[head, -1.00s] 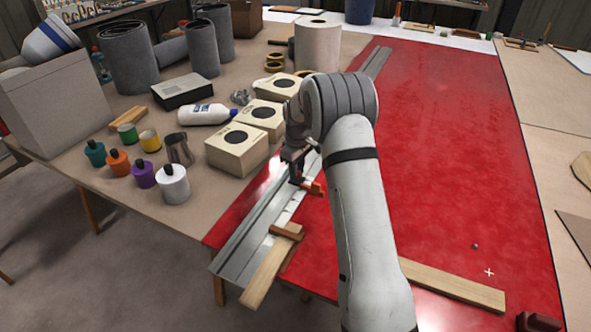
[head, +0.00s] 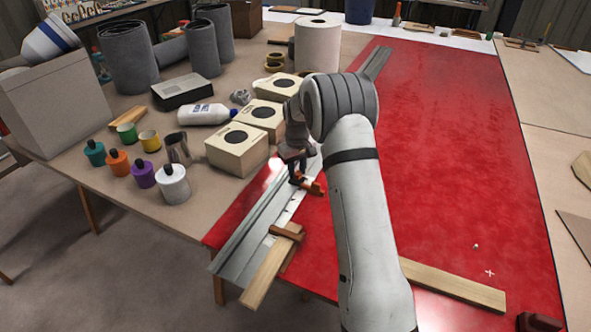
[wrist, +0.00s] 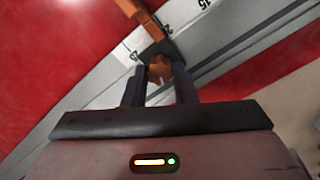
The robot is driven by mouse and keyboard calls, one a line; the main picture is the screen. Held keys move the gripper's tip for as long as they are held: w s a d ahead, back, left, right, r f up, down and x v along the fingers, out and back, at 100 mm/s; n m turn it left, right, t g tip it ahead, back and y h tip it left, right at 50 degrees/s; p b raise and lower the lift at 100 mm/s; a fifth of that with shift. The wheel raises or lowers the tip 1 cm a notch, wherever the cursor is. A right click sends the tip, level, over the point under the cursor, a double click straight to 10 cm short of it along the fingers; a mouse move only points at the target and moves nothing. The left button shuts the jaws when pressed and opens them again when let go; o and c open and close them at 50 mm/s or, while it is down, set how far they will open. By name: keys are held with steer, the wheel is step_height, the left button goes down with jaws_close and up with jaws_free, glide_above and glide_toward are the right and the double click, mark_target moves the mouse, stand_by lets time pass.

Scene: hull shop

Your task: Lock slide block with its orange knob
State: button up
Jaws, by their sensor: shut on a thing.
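The slide block (head: 315,188), orange-brown, sits at the metal rail (head: 247,235) that runs along the left side of the red sheet. The block also shows at the top of the wrist view (wrist: 137,14), where it reaches over the rail's edge. My gripper (head: 297,178) is over the rail beside the block. In the wrist view my gripper (wrist: 160,75) has both fingers shut on the orange knob (wrist: 159,69). The knob is partly hidden between the fingers and the dark piece behind it. Scale numbers show on the rail near the block.
A brown block (head: 287,231) and a wooden strip (head: 268,272) lie at the rail's near end. The red sheet (head: 450,150) is mostly clear on the right.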

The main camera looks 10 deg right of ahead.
mark_target(297, 172)
steer(key=m, duration=0.6)
steer(key=shift+m, duration=0.3)
steer(key=m, duration=0.6)
stand_by(0.4)
steer(key=o, duration=1)
steer(key=shift+r, duration=0.15)
step_height(297, 172, up, 8)
steer(key=shift+f, duration=0.2)
